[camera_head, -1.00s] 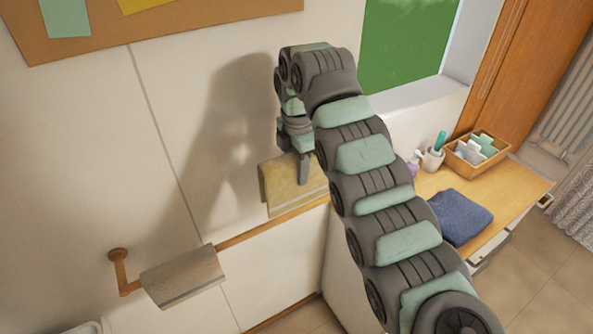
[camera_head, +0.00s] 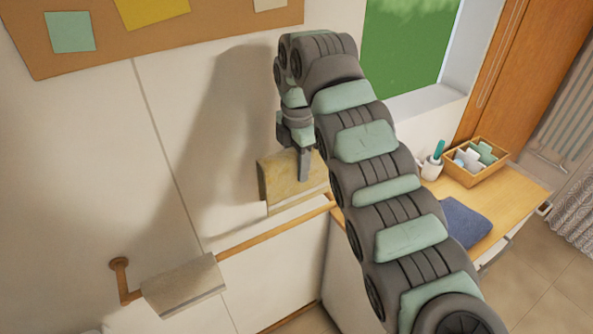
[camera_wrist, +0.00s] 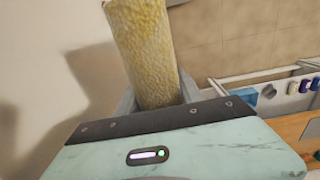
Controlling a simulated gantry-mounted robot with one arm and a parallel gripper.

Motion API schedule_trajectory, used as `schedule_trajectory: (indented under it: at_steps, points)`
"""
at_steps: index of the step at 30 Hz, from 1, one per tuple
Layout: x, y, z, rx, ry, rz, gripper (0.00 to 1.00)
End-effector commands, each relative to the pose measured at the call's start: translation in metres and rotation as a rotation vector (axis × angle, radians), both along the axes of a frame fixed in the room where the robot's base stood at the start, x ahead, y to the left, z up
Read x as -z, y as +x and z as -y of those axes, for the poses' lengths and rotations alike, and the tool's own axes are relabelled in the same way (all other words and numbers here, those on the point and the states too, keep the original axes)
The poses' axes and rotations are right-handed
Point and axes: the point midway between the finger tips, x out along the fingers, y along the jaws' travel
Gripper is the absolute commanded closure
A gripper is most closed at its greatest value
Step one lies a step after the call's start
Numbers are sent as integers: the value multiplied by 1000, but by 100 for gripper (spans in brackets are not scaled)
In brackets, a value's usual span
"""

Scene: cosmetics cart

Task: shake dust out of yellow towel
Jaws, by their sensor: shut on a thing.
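The yellow towel (camera_head: 280,188) hangs folded from my gripper (camera_head: 305,168) in the head view, close to the wall and just above the wooden rail. Its lower edge has a pale band. In the wrist view the towel (camera_wrist: 145,50) shows as a textured yellow strip between the fingers of my gripper (camera_wrist: 155,100), which is shut on it. Part of the towel is hidden behind my arm in the head view. I cannot see any dust on it.
A beige towel (camera_head: 185,285) hangs on the wooden rail (camera_head: 270,231) at the lower left. A wooden counter (camera_head: 510,205) at right holds a folded blue cloth (camera_head: 464,222), a white cup (camera_head: 431,168) and a wooden box (camera_head: 475,177). A corkboard (camera_head: 200,35) is on the wall above.

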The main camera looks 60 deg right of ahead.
Motion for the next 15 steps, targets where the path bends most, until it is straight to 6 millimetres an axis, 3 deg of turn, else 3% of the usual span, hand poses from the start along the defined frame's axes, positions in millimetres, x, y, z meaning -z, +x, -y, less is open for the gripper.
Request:
schedule_trajectory:
  at_steps: [3,15]
  points:
    - [-14,1,0,-2,-1,2,100]
    - [-13,-1,-4,2,-4,2,100]
